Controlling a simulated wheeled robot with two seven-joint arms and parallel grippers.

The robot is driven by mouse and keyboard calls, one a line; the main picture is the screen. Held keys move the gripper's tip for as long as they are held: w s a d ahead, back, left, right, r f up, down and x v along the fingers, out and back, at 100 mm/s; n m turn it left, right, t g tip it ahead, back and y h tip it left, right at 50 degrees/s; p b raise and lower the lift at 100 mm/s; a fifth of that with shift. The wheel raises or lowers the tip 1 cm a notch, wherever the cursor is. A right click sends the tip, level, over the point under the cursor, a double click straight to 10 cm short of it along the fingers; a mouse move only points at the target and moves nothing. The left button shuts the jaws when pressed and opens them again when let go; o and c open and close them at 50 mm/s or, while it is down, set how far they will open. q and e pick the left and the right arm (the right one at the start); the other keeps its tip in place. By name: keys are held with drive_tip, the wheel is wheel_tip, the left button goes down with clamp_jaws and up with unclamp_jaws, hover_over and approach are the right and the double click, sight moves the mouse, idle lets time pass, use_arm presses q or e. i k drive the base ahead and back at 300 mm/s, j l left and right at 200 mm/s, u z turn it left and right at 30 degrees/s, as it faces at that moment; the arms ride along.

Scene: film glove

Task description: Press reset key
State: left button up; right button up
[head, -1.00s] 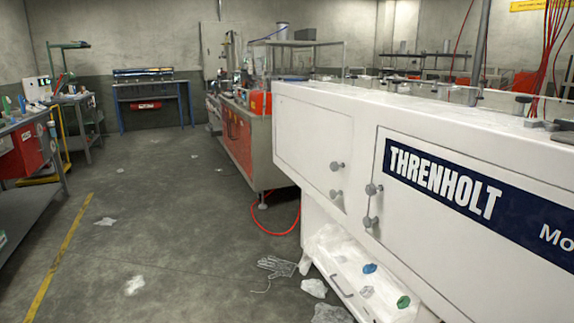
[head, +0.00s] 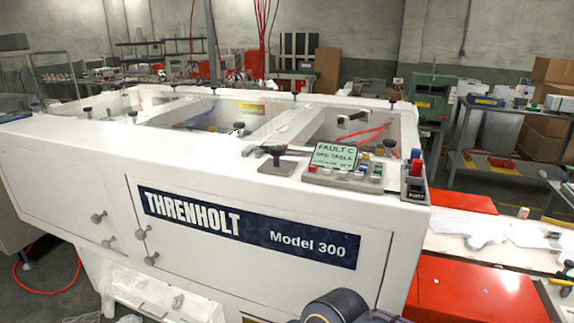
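A control panel (head: 345,174) sits on the top right of the white Threnholt Model 300 machine (head: 75,150). Its small green display (head: 334,156) reads "FAULT C" on the first line; the lines below are hard to read. Several small coloured keys lie below and right of the display; their labels are too small to read, so I cannot tell which is the reset key. A box with red and blue buttons (head: 415,170) stands at the machine's right corner. A dark part of my own arm shows at the bottom centre. Neither gripper is in view.
Clear covers with black knobs (head: 295,96) span the machine's top behind the panel. A black lever clamp (head: 275,155) sits left of the panel. A conveyor with white glove shapes (head: 485,230) runs off to the right, above red housings (head: 465,290). Shelving (head: 500,165) stands behind.

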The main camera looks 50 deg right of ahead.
sight(312, 167)
drive_tip(key=z, duration=2)
